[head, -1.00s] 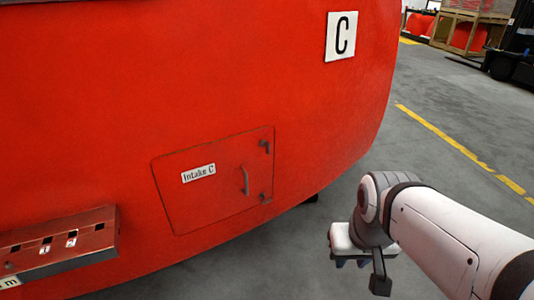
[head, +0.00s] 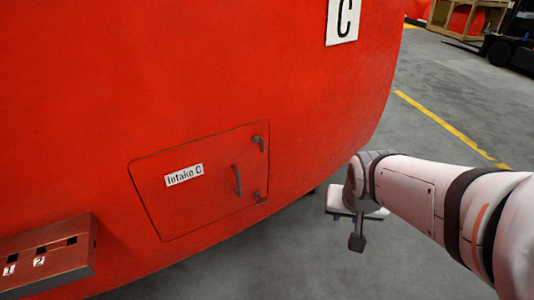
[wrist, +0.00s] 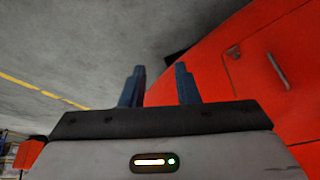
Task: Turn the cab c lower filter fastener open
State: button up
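The red Intake C panel (head: 200,200) sits shut in the red nosecone, below the C plate (head: 343,20). The lower filter fastener (head: 260,198) is a small dark latch at its lower right corner; its exact angle is hard to tell. The upper fastener (head: 259,143) and a curved handle (head: 237,180) are above it. In the wrist view a fastener (wrist: 234,53), apparently the lower one, and the handle (wrist: 277,71) show at right. My gripper (wrist: 160,74) is open and empty, right of the panel and apart from it; its fingers are not clear in the head view.
A red box with numbered slots (head: 45,258) juts out at lower left. Grey floor with a yellow line (head: 450,128) lies clear at right. A wooden crate (head: 462,18) and a dark vehicle (head: 515,40) stand far back.

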aim_at(262, 201)
jog(key=w+a+f+m+t+y+b, duration=0.1)
jog(key=w+a+f+m+t+b, duration=0.2)
jog(key=w+f, duration=0.6)
jog(key=w+a+f+m+t+y+b, duration=0.1)
jog(key=w+a+f+t+y+b, duration=0.15)
jog(key=w+f+b, duration=0.55)
jog(key=w+a+f+m+t+y+b, duration=0.35)
jog(key=w+a+f+m+y, duration=0.2)
jog(key=a+f+y, duration=0.35)
jog(key=shift+n+t+h, duration=0.3)
jog(key=shift+n+h, duration=0.15)
jog(key=x, duration=0.5)
jog(key=f+x, duration=0.1)
jog(key=x, duration=0.2)
jog(key=shift+s+a+f, duration=0.1)
jog(key=shift+s+a, duration=0.2)
jog(key=shift+a, duration=0.05)
grip_shut()
